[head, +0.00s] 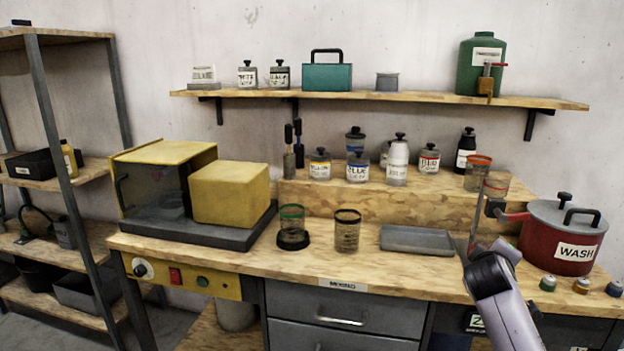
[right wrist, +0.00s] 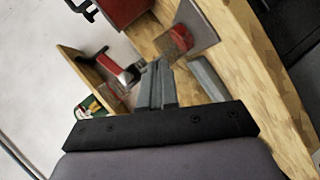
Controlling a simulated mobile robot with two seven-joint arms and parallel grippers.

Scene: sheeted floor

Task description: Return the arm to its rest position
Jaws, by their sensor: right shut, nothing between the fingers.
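My right arm (head: 498,290) comes in from the lower right of the head view, in front of the red pot. In the right wrist view my right gripper (right wrist: 155,82) is shut and empty, its grey fingers together. In the head view its fingers are hard to make out near the glass jars. My left gripper is not in view.
The red pot (head: 566,232) labelled WASH stands close on the right of my arm. Two red-rimmed glass jars (head: 477,174) are on the raised step behind it. A grey tray (head: 417,240) lies to its left, with two more glass jars (head: 347,231) farther left. Small capped items (head: 581,286) sit at right.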

